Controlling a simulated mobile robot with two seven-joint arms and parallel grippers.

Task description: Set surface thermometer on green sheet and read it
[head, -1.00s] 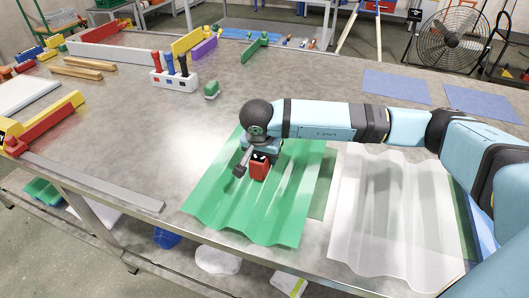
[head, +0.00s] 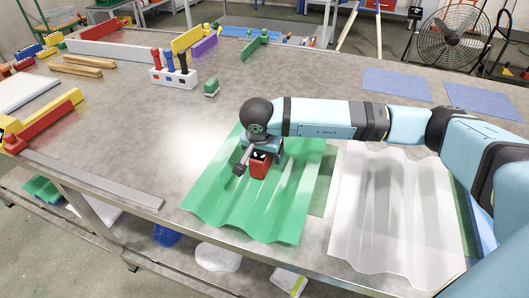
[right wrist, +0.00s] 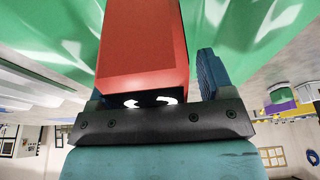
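The green corrugated sheet (head: 285,212) lies on the grey workbench. A red box-shaped thing, which I take for the surface thermometer (head: 260,168), stands out below my right gripper (head: 256,152), over the middle of the sheet. It has a dark top with white marks. In the right wrist view the red body (right wrist: 143,45) is between the fingers of my right gripper (right wrist: 165,85), which looks shut on it. One finger is mostly hidden there. I cannot tell whether its base touches the sheet, nor read any value. My left gripper is not in view.
A clear corrugated sheet (head: 395,220) lies right of the green one. A grey metal strip (head: 95,180) lies along the left front edge. The bench centre is clear.

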